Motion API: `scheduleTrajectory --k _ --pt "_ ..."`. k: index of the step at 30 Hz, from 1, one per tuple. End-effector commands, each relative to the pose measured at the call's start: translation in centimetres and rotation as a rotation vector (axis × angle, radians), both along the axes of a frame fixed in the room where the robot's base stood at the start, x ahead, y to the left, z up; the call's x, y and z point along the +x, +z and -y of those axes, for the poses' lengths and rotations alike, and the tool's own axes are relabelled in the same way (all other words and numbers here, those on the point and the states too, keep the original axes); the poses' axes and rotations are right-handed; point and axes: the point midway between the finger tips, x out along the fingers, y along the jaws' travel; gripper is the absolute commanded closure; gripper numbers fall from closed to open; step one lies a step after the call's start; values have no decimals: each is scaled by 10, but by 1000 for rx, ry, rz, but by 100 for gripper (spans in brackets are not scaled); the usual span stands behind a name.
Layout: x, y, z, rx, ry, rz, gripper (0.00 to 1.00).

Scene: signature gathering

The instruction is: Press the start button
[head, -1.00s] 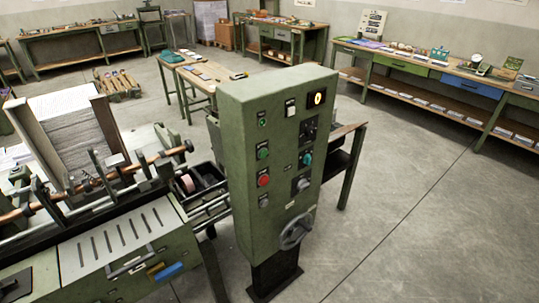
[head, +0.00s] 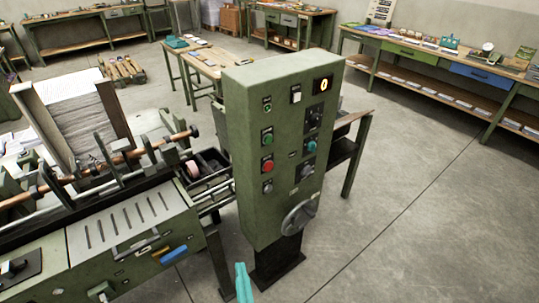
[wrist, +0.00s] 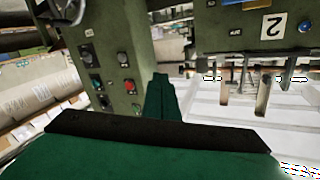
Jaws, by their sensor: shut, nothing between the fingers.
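The green control cabinet (head: 285,175) stands upright in the head view. Its left column holds a green button (head: 267,139), a red button (head: 267,166) below it and a small indicator (head: 267,104) above it. Labels are too small to read. The cabinet (wrist: 108,45) shows upside down in the wrist view, with the red button (wrist: 129,86) and, apparently, the green button (wrist: 136,107). My gripper (wrist: 163,78) is shut and empty, its fingers beside the panel in that view. In the head view, a teal tip of my gripper (head: 241,268) shows low, below the cabinet, apart from the buttons.
A handwheel (head: 299,217) juts from the cabinet's lower front. The green machine (head: 130,235) with rods and a paper stack (head: 78,130) stands at the left. Workbenches (head: 440,65) line the back. Floor (head: 410,190) right of the cabinet is clear.

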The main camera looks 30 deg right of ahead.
Motion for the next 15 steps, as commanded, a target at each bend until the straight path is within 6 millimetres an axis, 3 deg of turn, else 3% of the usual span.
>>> scheduleTrajectory --k 1,6,10,15 --pt "15 14 17 11 -29 30 100" --pt "49 55 72 63 -120 100 100" --pt "69 92 116 102 -187 160 100" --pt "81 145 176 148 -278 241 100"
